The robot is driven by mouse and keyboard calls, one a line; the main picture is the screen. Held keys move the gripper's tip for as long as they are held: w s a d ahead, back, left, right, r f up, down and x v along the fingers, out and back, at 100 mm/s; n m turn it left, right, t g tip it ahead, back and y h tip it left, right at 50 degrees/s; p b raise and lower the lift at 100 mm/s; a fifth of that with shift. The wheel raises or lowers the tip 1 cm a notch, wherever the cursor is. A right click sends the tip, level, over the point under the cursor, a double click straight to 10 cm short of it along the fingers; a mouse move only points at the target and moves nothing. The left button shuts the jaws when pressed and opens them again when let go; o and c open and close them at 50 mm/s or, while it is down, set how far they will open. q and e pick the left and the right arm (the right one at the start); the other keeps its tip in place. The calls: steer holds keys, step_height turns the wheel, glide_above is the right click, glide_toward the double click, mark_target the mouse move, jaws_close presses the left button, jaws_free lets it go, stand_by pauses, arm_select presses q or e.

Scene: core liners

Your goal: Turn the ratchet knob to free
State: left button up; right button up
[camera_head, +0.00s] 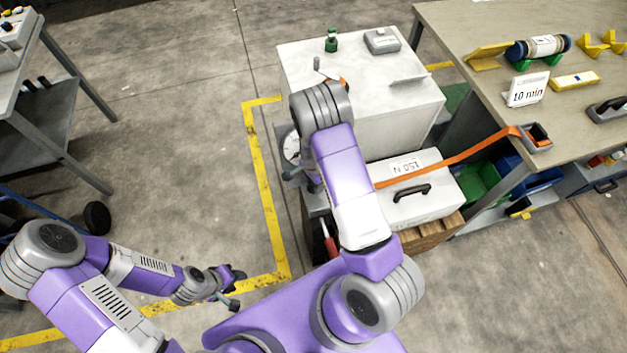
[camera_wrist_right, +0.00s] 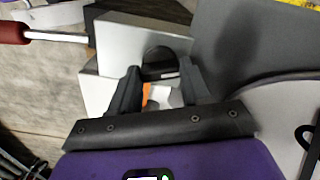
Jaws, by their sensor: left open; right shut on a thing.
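My right gripper (camera_wrist_right: 160,80) shows in the right wrist view with its two dark fingers a little apart. They close on a dark rounded part (camera_wrist_right: 158,56) at the front of a grey housing (camera_wrist_right: 125,38), which looks like the ratchet knob. Its markings and setting cannot be read. Orange and white bits show between the fingers. In the head view my right arm covers the knob and most of this gripper. My left gripper (camera_head: 236,290) is open and empty above the floor at lower left.
An orange strap (camera_head: 450,161) runs from a grey holder (camera_head: 538,140) on the workbench (camera_head: 455,30) to behind my right arm. A white case marked 150 N (camera_head: 425,208) stands before a white cabinet (camera_head: 410,120). A red-handled tool (camera_wrist_right: 14,33) is close by.

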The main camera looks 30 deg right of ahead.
steer(key=shift+m+p, duration=0.7)
steer(key=shift+m, duration=1.4)
steer(key=o, duration=1.1)
steer(key=shift+c, duration=0.2)
steer(key=shift+r, duration=0.1)
steer(key=shift+r+p, duration=0.4)
step_height(320, 180, up, 7)
steer(key=p, duration=0.6)
steer(key=shift+s, duration=0.1)
